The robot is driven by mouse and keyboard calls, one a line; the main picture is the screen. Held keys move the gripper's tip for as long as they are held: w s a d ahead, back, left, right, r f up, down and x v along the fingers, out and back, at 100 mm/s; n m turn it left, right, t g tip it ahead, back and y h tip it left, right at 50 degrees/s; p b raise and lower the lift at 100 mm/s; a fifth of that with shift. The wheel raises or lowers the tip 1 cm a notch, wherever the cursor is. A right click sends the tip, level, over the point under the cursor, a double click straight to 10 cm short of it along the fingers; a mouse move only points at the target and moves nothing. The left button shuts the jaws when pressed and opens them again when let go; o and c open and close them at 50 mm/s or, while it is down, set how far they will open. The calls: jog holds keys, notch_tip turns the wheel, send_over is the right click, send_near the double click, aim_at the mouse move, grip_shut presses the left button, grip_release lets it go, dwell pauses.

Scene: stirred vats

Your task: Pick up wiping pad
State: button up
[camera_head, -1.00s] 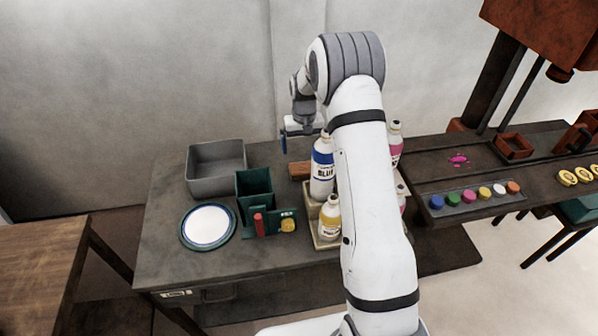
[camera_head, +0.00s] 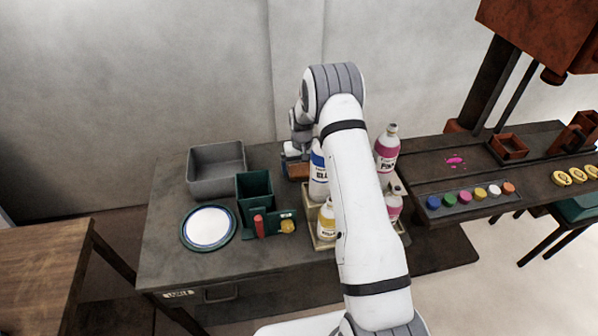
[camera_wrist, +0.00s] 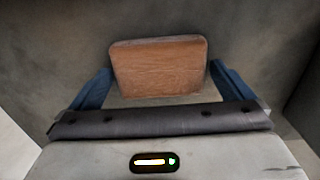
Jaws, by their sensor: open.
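The wiping pad looks like a brown-orange block (camera_wrist: 158,68) in the wrist view, with a wood-like top and a paler lower edge. It lies on the dark bench top. My gripper (camera_wrist: 160,80) is open, with one blue finger on each side of the pad; I cannot tell whether they touch it. In the head view the pad (camera_head: 298,171) shows as a small brown strip behind the blue-label bottle. My gripper there (camera_head: 292,158) is low over it, and its fingers are mostly hidden.
A blue-label bottle (camera_head: 318,178), a yellow-label bottle (camera_head: 327,222) and pink-label bottles (camera_head: 387,150) stand close to my arm in a tray. A grey bin (camera_head: 217,172), a green holder (camera_head: 254,190) and a white round plate (camera_head: 208,227) are on the left.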

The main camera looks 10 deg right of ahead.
aim_at(302, 168)
jog(key=shift+c, duration=0.2)
jog(key=c, duration=0.8)
jog(key=shift+o, duration=0.2)
jog(key=shift+r, duration=0.15)
notch_tip(302, 168, up, 10)
jog(key=b, duration=0.1)
jog(key=shift+b, duration=0.3)
